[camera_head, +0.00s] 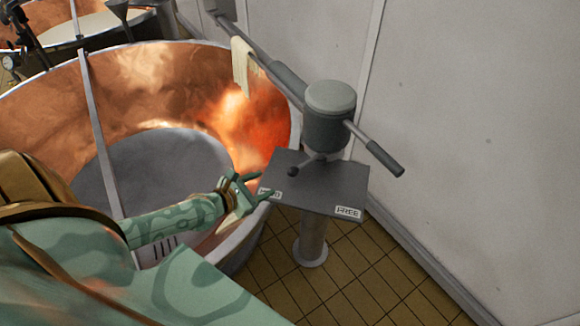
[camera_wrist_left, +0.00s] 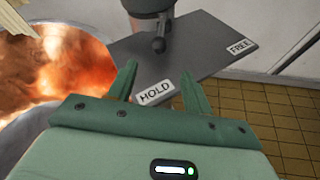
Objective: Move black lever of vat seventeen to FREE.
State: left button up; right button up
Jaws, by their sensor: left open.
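The small black lever (camera_head: 293,171) comes out from under the grey cylindrical head (camera_head: 330,118) on the post. Its ball end lies above the dark plate (camera_head: 335,192) on the side of the HOLD label, away from the FREE label (camera_head: 348,212). In the left wrist view the lever (camera_wrist_left: 159,46) sits just beyond the HOLD label (camera_wrist_left: 157,93). My left gripper (camera_head: 262,186) is open and empty at the plate's left edge, its fingers either side of the HOLD label, short of the lever and not touching it. No vat number is readable.
A pale wall (camera_head: 480,110) closes the right; tiled floor (camera_head: 365,265) is clear.

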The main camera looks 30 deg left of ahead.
aim_at(290, 173)
pick_arm(q)
jog(key=b+x, duration=0.1)
jog(key=x, duration=0.3)
jog(key=b+x, duration=0.1)
jog(key=x, duration=0.3)
jog(key=b+x, duration=0.2)
jog(key=x, duration=0.2)
jog(key=shift+f, duration=0.3)
jog(key=shift+w+f, duration=0.15)
jog(key=shift+w, duration=0.45)
grip_shut()
jog(key=shift+d, duration=0.1)
